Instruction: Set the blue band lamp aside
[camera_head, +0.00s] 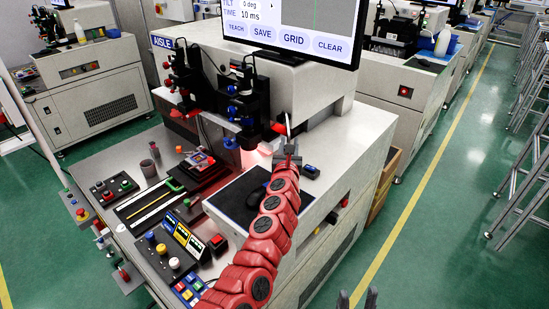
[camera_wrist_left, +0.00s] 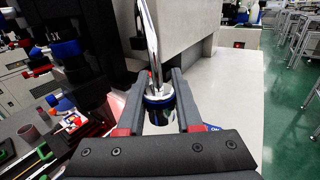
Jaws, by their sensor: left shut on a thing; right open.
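My left gripper (camera_head: 288,152) is at the end of the red arm, above the pale machine top beside the dark camera stand. In the left wrist view its fingers (camera_wrist_left: 159,90) are shut on the blue band lamp (camera_wrist_left: 158,104), which has a dark shiny body, a blue band, a white collar and a bright chrome neck rising upward. In the head view only its thin pale neck (camera_head: 288,124) shows above the fingers. I cannot tell whether the lamp's base touches a surface. My right gripper (camera_head: 357,299) is open and empty at the bottom edge.
The camera stand (camera_head: 240,105) with blue and red knobs is close on the left. A monitor (camera_head: 290,28) hangs above. A black mat (camera_head: 236,205) with a mouse lies in front. A small dark blue item (camera_head: 310,171) lies just right of my left gripper. Button boxes crowd the left.

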